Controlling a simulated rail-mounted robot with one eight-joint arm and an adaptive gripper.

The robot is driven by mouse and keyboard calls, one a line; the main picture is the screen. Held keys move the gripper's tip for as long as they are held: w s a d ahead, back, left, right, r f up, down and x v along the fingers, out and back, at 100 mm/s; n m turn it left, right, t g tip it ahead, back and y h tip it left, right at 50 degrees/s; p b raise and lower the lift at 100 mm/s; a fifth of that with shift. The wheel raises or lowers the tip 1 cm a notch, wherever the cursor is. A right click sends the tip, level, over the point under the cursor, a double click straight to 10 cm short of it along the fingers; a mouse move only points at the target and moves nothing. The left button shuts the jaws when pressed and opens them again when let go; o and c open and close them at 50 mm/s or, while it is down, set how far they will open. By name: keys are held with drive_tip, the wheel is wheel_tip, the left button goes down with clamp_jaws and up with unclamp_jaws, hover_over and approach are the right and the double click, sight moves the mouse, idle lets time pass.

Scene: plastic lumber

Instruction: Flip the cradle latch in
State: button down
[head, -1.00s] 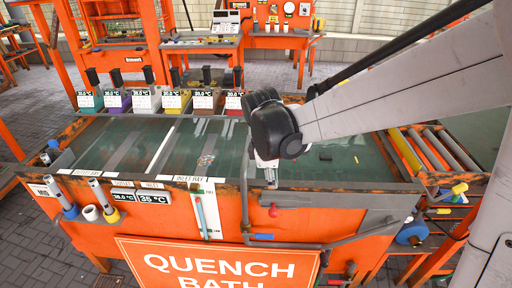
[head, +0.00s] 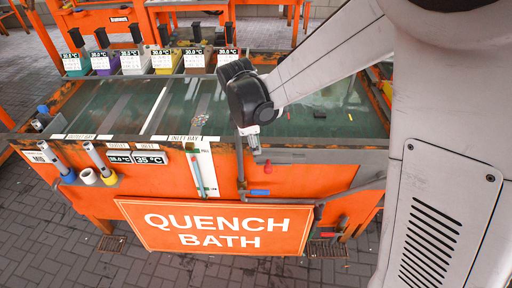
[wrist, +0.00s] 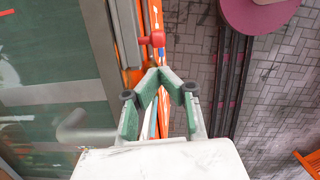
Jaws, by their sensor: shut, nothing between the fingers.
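My gripper (head: 254,150) hangs above the front rim of the orange quench bath (head: 110,187), pointing down. In the wrist view its green-faced fingers (wrist: 158,72) meet at the tips, shut and empty. A small red handle (head: 267,166) sticks out at the bath's front, just below and right of the gripper. In the wrist view the red handle (wrist: 152,40) shows just beyond the fingertips, apart from them in the picture. I cannot tell whether this red handle is the cradle latch, or which way the latch stands.
A blue handle (head: 258,192) and grey pipe (head: 350,195) sit lower on the front. The QUENCH BATH sign (head: 215,227) stands out below. Tubes (head: 50,155) are mounted at the left. Several labelled bins (head: 165,60) line the back rim. Paved floor in front is open.

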wheel_tip(320, 180, down, 8)
drive_tip(key=d, duration=0.1)
drive_tip(key=shift+d+r+b, duration=0.2)
drive_tip(key=shift+b, duration=0.15)
